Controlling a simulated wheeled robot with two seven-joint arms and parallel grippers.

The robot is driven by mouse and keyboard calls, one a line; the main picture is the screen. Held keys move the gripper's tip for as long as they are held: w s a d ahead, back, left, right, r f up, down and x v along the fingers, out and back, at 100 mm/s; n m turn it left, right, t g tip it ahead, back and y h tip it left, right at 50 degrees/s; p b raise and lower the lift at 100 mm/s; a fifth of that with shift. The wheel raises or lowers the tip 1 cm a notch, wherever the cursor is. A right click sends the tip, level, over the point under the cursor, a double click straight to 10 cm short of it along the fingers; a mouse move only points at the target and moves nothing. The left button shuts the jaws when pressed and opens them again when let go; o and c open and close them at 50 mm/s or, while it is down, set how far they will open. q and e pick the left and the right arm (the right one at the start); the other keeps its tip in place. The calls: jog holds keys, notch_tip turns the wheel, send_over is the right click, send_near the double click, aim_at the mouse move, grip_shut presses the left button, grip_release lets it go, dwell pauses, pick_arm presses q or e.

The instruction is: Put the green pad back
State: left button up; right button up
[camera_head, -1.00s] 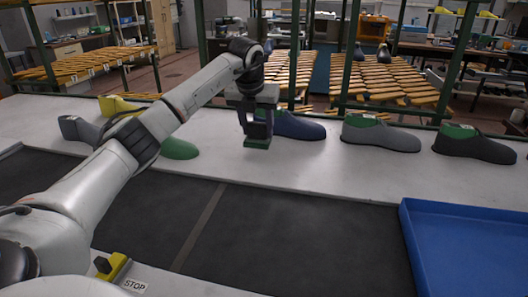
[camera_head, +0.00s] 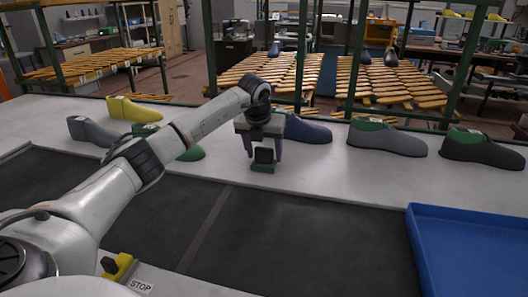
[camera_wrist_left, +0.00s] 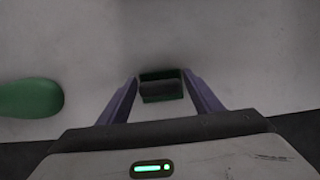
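The green pad (camera_head: 263,168) is a small green base with a black block on top. It appears to rest on the white table top, near the dark front strip. My left gripper (camera_head: 263,152) is above it, pointing down, with one finger on each side of the black block. In the left wrist view the pad (camera_wrist_left: 161,98) lies between the fingertips, with narrow gaps, so the gripper looks open around it. My right gripper is not in view.
A green shoe last (camera_head: 190,154) lies left of the pad, partly behind my arm. A blue last (camera_head: 307,131) is just behind. Grey (camera_head: 388,141) and black (camera_head: 482,151) lasts stand right; a blue tray (camera_head: 470,250) is at front right. Table between pad and tray is clear.

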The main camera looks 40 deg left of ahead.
pick_arm(q)
jog(key=shift+o, duration=0.2)
jog(key=shift+r, duration=0.15)
jog(key=shift+r, duration=0.25)
jog(key=v, duration=1.1)
jog(key=shift+s+r, duration=0.25)
